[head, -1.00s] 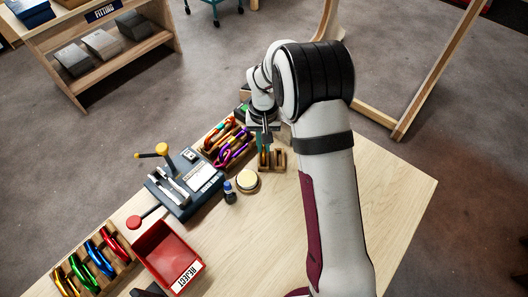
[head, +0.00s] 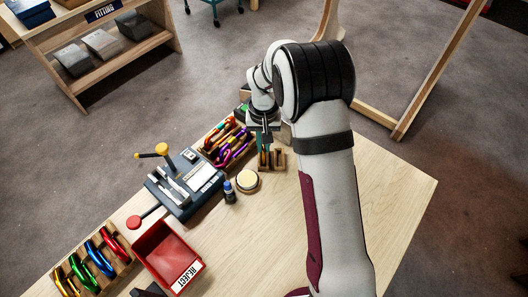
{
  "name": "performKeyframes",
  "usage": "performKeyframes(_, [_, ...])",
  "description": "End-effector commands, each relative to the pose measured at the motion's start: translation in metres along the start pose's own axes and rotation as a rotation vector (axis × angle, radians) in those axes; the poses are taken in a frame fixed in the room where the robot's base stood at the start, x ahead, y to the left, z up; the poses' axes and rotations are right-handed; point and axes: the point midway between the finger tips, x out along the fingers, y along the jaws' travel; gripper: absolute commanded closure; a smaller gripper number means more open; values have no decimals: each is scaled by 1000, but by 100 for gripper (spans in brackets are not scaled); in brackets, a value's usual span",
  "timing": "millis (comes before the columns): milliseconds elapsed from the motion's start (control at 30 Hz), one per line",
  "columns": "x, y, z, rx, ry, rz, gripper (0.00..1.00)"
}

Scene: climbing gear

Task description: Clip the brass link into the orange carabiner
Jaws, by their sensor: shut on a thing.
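My gripper (head: 264,152) is over the small slotted wooden block (head: 279,160) near the far edge of the table. Its fingers are shut on a small orange-yellow piece, mostly hidden. I cannot tell whether this is the brass link, or whether it is clear of the block. Left of the gripper, a wooden rack (head: 211,158) holds several carabiners. An orange carabiner (head: 216,129) shows at the far end of that rack, with purple ones nearer. I cannot make out a link on any of them.
A grey fixture with levers (head: 183,190) stands left of the rack, with a small bottle (head: 229,192) and a round pot (head: 247,181) beside it. A red reject bin (head: 165,252) and a rack of coloured carabiners (head: 82,277) are at lower left. The table (head: 395,190) right of my arm is clear.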

Motion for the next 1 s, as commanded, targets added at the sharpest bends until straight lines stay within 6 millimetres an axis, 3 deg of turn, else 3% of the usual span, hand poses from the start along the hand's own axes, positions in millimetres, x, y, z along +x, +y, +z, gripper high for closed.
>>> performKeyframes(233, [-7,0,0,0,1,0,100])
performKeyframes(800, [-68,0,0,1,1,-1,100])
performKeyframes(1000, [-70,0,0,0,0,0,100])
